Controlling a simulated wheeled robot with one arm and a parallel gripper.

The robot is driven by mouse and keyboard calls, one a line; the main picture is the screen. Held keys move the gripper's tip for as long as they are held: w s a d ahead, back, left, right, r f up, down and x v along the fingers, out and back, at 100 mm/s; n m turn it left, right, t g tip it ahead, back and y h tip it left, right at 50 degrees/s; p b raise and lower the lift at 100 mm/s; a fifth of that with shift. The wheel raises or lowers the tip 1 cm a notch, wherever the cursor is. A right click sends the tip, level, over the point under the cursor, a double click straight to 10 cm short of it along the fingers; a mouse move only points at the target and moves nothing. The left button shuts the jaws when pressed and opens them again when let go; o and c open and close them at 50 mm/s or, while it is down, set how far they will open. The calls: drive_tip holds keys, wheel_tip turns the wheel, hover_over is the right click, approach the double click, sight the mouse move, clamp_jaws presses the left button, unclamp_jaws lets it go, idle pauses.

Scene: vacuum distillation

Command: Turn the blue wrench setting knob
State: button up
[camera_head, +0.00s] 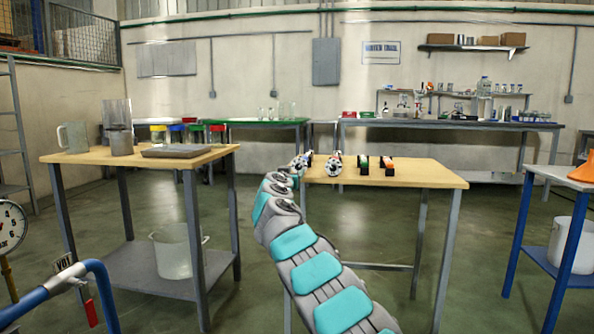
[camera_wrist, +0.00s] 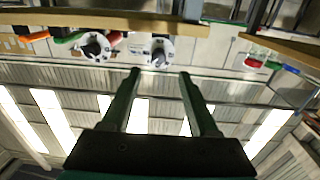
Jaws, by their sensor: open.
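In the wrist view my gripper (camera_wrist: 160,73) is open, with two dark fingers spread and nothing between them. The picture there is upside down. A round white and dark knob-like end (camera_wrist: 158,50) lies just beyond the gap between the fingertips, apart from them. It sits at the wooden table's edge. I cannot tell from this view whether it is the blue wrench's setting knob. In the head view a small blue piece (camera_head: 309,155) shows on the middle table beside my wrist, which hides most of that spot.
Also on the wooden table (camera_head: 430,176) are a white round dial end (camera_head: 334,165), a green-ended tool (camera_head: 363,165) and an orange-ended tool (camera_head: 387,166). A left table (camera_head: 75,158) holds a jug and a tray. Open floor lies between the tables.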

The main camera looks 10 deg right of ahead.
sight(298, 168)
drive_tip(key=p+x, duration=0.5)
drive_tip(key=x, duration=0.1)
drive_tip(key=shift+w+d, duration=0.2)
drive_tip(key=shift+w, duration=0.05)
drive_tip(key=shift+w+d+f+p, duration=0.15)
drive_tip(key=shift+w+p, duration=0.15)
drive_tip(key=shift+p, duration=0.15)
clamp_jaws()
idle(0.4)
